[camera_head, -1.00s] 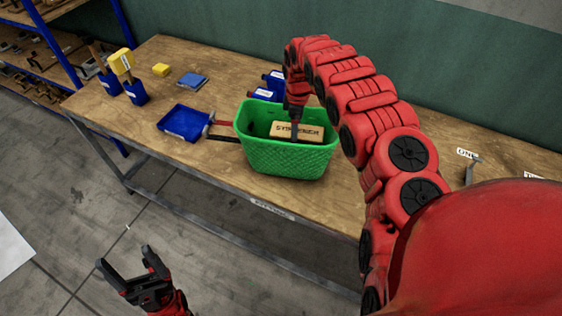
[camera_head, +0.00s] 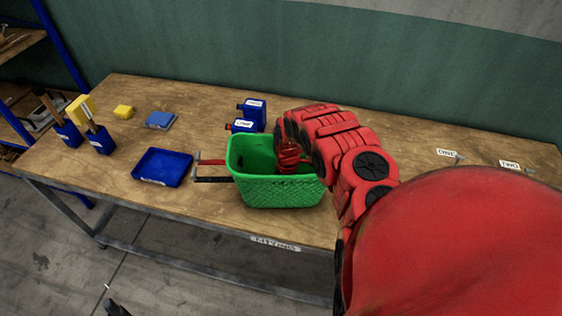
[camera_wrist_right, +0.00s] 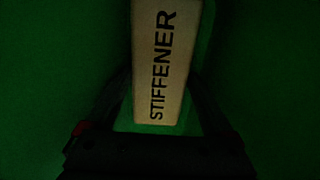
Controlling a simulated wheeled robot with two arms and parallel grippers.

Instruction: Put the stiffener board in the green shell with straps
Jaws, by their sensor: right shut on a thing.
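The green shell (camera_head: 272,193) is an open basket-like bin with a woven wall, upright near the front edge of the workbench. My right arm reaches down into it, and the shell hides the gripper in the head view. In the right wrist view the stiffener board (camera_wrist_right: 172,40), pale and lettered STIFFENER, lies between the fingers of my right gripper (camera_wrist_right: 162,90), which is shut on it. Dark green walls surround them. Whether the board touches the bottom cannot be told. Only a dark tip of my left gripper (camera_head: 117,309) shows at the bottom edge.
A red-handled tool (camera_head: 210,162) and a dark-handled one (camera_head: 212,180) lie against the shell's left side. A blue tray (camera_head: 162,168) stands further left. The bench (camera_head: 420,190) is mostly clear to the right.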

